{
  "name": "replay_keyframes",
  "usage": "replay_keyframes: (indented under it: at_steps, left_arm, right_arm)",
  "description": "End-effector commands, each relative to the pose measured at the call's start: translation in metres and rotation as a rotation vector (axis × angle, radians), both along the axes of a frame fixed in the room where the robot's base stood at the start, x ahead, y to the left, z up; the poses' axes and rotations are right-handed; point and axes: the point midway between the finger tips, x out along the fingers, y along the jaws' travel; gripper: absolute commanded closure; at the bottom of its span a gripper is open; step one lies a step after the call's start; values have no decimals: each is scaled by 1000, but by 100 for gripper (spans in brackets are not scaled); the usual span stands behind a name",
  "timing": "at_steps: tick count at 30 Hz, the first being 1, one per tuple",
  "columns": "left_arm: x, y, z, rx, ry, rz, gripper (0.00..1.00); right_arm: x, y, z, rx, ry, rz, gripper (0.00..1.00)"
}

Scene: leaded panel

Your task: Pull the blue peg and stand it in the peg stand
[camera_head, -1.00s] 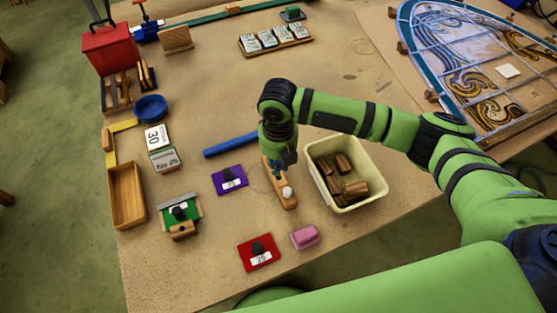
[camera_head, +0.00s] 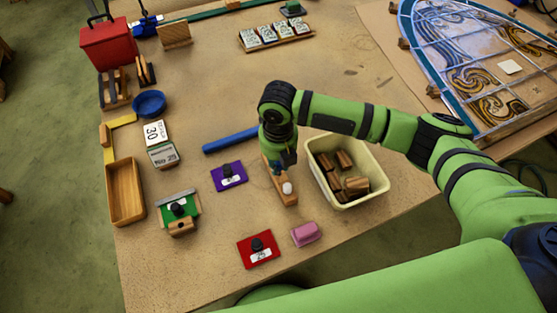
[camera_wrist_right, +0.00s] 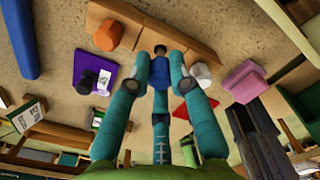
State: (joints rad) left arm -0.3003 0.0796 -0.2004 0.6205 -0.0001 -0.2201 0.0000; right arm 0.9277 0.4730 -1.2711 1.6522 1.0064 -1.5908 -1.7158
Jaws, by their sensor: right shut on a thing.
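My right gripper (camera_wrist_right: 160,76) has its teal fingers closed around the blue peg (camera_wrist_right: 160,70). The gripper also shows in the head view (camera_head: 278,166), over a wooden bar (camera_head: 287,201). In the right wrist view the bar (camera_wrist_right: 150,22) carries an orange peg (camera_wrist_right: 107,36) on one side of the blue peg and a white peg (camera_wrist_right: 202,74) on the other. The white peg also shows in the head view (camera_head: 287,188). I cannot tell whether the blue peg's end is still in the bar. My left gripper is not in view.
A cream bin (camera_head: 376,197) with wooden blocks stands close right of the bar. A blue rod (camera_head: 230,140), a purple plate (camera_head: 229,186), a red plate (camera_head: 246,247) and a pink block (camera_head: 305,234) lie around it. The table's middle, farther back, is mostly clear.

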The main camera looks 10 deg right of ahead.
Motion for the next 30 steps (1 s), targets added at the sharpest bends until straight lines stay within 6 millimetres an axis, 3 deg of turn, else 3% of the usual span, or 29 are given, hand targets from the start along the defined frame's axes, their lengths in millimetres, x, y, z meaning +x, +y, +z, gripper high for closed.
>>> replay_keyframes:
  at_steps: [30]
  left_arm:
    - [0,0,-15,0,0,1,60]
  right_arm:
    - [0,0,-26,0,1,1,100]
